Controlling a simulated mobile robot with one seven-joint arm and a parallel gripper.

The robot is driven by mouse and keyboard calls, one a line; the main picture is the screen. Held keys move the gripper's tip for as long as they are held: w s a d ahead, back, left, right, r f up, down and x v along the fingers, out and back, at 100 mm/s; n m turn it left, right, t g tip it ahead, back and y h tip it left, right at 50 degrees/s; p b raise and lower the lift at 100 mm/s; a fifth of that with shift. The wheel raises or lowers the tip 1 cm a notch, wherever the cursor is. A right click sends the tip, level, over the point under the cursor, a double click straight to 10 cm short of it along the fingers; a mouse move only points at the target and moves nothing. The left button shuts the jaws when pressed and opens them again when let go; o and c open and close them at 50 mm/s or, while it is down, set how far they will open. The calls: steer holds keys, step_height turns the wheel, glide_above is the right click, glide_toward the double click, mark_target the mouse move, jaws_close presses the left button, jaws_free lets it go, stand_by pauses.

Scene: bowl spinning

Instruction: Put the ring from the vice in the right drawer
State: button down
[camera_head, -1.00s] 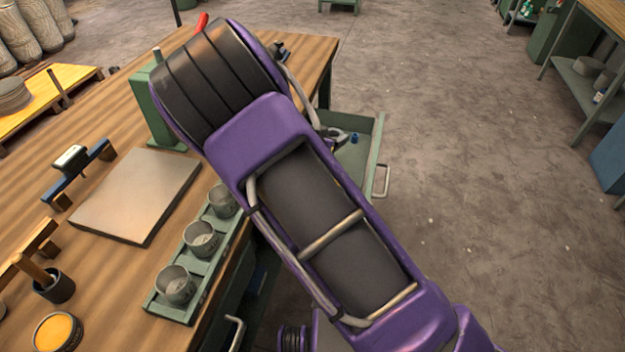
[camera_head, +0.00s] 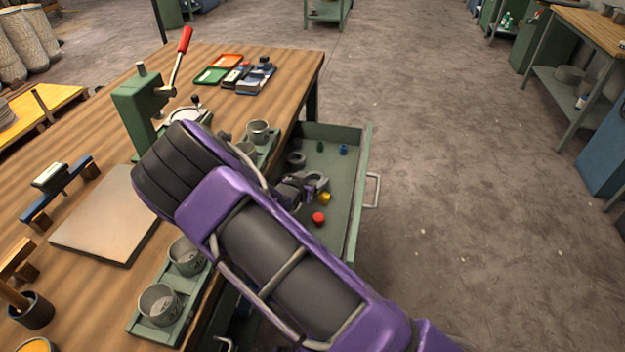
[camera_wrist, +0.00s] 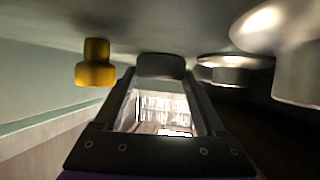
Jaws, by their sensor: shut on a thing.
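The open right drawer (camera_head: 350,215) is green and extends from the table's right side. My gripper (camera_head: 303,187) is inside or just above it, partly hidden by my arm. A grey ring (camera_head: 317,181) shows at my fingertips in the head view. In the wrist view my gripper (camera_wrist: 160,85) is shut on a dark grey piece (camera_wrist: 160,66), which looks like the ring seen edge-on. It is close to the drawer floor; I cannot tell whether it touches. I cannot make out the vice.
The drawer holds a yellow piece (camera_head: 325,198), a red piece (camera_head: 318,218), a blue piece (camera_head: 343,149), a green piece (camera_head: 319,146) and a dark ring (camera_head: 296,158). A green press (camera_head: 135,110) and metal cups (camera_head: 160,303) stand on the table.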

steer(key=shift+f, duration=0.15)
jaws_free()
steer(key=shift+s+a+r, duration=0.1)
steer(key=shift+s+r, duration=0.05)
steer(key=shift+r, duration=0.2)
steer(key=p+v, duration=0.1)
steer(key=v, duration=0.6)
steer(key=shift+s, duration=0.1)
